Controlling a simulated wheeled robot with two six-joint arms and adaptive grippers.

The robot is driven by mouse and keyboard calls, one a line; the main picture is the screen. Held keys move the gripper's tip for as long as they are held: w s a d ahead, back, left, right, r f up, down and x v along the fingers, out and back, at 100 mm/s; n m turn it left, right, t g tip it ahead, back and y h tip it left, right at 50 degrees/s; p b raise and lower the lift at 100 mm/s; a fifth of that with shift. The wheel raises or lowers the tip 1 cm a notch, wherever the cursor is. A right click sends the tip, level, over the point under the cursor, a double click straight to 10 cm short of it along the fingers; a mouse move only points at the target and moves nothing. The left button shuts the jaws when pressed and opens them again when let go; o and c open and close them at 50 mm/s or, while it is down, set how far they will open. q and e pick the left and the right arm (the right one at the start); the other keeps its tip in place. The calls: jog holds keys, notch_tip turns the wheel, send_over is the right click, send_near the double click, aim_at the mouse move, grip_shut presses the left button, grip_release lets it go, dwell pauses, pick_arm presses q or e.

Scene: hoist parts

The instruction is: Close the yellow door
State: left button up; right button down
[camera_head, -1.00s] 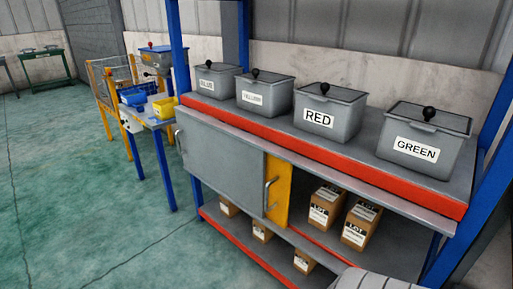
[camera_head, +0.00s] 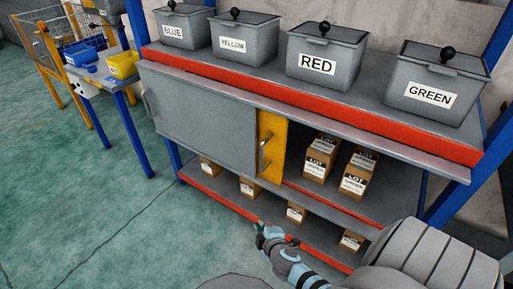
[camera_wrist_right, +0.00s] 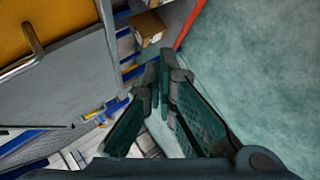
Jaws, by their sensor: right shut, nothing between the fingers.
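The yellow door (camera_head: 273,140) stands in the middle of the shelf front, mostly hidden behind or beside the grey door (camera_head: 205,130). Only a narrow yellow strip with a metal handle (camera_head: 264,154) shows. To its right the compartment is open. My right gripper (camera_head: 262,232) is below and in front of the yellow door, apart from it. In the right wrist view the yellow door (camera_wrist_right: 30,20) and its handle are at the upper left, and the right gripper (camera_wrist_right: 160,82) is shut and empty. My left gripper is not in view.
Lidded grey bins stand on top, including the red bin (camera_head: 322,70) and green bin (camera_head: 432,85). Cardboard boxes (camera_head: 320,158) sit in the open compartment, with more on the lower shelf. A blue post (camera_head: 480,165) stands at the right. The green floor (camera_head: 110,205) is clear at left.

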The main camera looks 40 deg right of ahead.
jog(key=w+d+r+n+t+h, duration=0.1)
jog(key=w+r+n+t+h, duration=0.2)
jog(key=r, duration=0.8)
jog(key=w+r+n+t, duration=0.1)
jog(key=w+r+t, duration=0.25)
jog(key=r, duration=0.75)
jog(key=f+b+x, duration=0.1)
jog(key=b+x, duration=0.1)
jog(key=x, duration=0.9)
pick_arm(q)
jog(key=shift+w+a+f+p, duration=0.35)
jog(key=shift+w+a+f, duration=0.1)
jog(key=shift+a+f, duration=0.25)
pick_arm(e)
jog(key=shift+m+g, duration=0.3)
jog(key=shift+g, duration=0.05)
jog(key=s, duration=0.1)
jog(key=s+d, duration=0.1)
jog(key=s, duration=0.2)
jog(key=shift+s+d, duration=0.1)
jog(key=shift+d, duration=0.2)
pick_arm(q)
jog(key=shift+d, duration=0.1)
